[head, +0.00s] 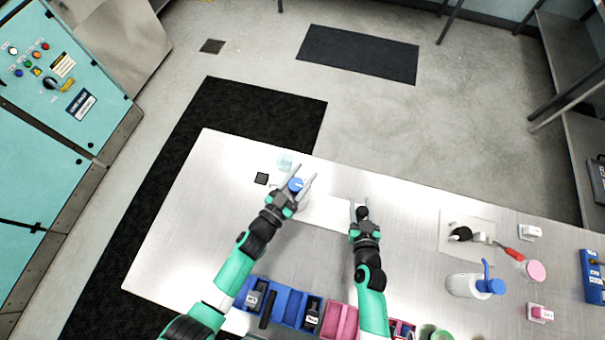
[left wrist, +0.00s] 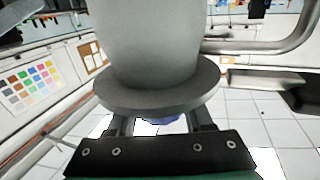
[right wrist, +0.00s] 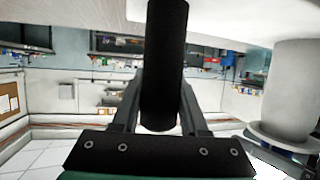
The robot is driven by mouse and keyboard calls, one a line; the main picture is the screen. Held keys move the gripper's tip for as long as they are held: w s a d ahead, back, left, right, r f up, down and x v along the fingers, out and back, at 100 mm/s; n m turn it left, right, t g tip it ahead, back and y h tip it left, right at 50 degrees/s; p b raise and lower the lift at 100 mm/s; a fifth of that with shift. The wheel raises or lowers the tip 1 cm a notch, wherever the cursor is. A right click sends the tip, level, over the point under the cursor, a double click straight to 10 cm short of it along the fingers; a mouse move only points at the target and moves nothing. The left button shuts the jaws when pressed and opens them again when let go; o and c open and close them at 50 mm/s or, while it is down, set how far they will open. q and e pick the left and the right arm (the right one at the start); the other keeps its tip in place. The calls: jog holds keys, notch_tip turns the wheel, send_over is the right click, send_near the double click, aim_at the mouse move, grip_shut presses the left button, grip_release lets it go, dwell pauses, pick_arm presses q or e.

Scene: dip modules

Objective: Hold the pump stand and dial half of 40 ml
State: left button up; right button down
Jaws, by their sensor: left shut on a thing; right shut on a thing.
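The pump is a pale grey cylinder (left wrist: 150,40) with a wide grey collar (left wrist: 150,94) in the left wrist view. A blue dial (head: 295,184) tops it in the head view; a bit of blue (left wrist: 160,121) shows past the collar between my left fingers. My left gripper (head: 299,180) is shut on this dial. My right gripper (head: 361,207) is shut on a black upright post (right wrist: 163,65), seemingly the pump stand's. The post's base is out of sight in the right wrist view, where the grey pump (right wrist: 298,90) stands to the right. Any dial marks are unreadable.
Blue (head: 287,303) and pink (head: 343,322) bins lie near my arms. A white bottle with a blue top (head: 466,285) stands right. The table between is clear.

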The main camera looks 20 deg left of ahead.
pick_arm(q)
jog(key=shift+r+h, duration=0.15)
jog(key=shift+h, duration=0.15)
grip_shut()
jog(key=shift+m, duration=0.3)
jog(key=shift+m+g+h, duration=0.3)
jog(key=shift+h, duration=0.3)
jog(key=m+g+h, duration=0.2)
jog(key=h, duration=0.1)
jog(key=shift+s+d, duration=0.1)
jog(key=shift+d, duration=0.25)
jog(key=shift+s+d+m+g+h, duration=0.15)
jog(key=shift+m+g+h, duration=0.35)
jog(key=shift+m+h, duration=0.15)
jog(key=shift+s+d+m+g+h, duration=0.15)
jog(key=shift+m+g+h, duration=0.4)
jog(key=shift+h, duration=0.1)
jog(key=o, duration=1.3)
grip_release()
jog(key=shift+c, duration=0.2)
